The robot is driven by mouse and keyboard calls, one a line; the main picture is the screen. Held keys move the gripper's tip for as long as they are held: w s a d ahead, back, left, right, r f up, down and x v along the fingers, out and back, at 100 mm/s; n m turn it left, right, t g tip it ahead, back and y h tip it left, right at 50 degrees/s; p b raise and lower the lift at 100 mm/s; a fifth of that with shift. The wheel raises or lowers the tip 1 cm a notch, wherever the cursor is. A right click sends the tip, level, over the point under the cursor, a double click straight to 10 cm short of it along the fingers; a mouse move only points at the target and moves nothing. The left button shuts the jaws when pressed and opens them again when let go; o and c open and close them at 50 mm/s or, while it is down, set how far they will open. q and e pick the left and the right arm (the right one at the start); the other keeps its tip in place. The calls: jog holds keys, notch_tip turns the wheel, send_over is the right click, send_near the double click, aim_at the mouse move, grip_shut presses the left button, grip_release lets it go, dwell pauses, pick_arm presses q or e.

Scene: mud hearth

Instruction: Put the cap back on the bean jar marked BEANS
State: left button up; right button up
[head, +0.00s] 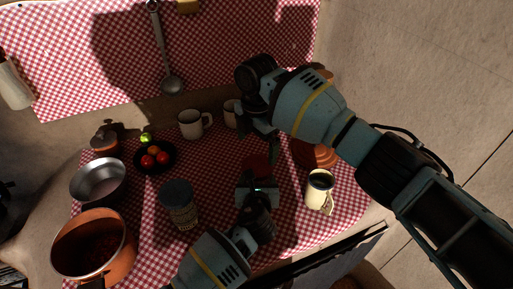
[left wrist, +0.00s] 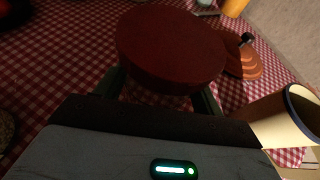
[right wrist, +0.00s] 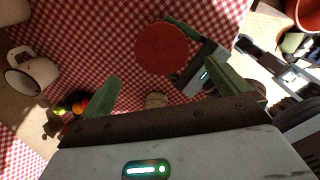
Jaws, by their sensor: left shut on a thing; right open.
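The dark red round cap (head: 257,165) is in my left gripper (head: 257,187), near the middle of the cloth. It fills the top of the left wrist view (left wrist: 172,45), between the fingers, and shows from above in the right wrist view (right wrist: 162,48). A jar (head: 180,212) with a dark blue-grey top stands left of my left gripper, apart from it. Its markings are too small to read, so I cannot tell whether it says BEANS. My right gripper (head: 262,128) is open and empty above the table, behind the cap; its spread fingers show in the right wrist view (right wrist: 160,95).
A cream mug (head: 319,190) and a terracotta lid (head: 318,155) stand to the right. A metal bowl (head: 98,183), a copper pot (head: 118,235) and a dark fruit dish (head: 155,169) are left. A white mug (head: 191,124) is at the back. A ladle (head: 170,82) hangs behind.

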aim_at(257, 165)
jog(key=shift+d+r+n, duration=0.1)
jog(key=shift+r+n, duration=0.3)
jog(key=shift+f, duration=4.05)
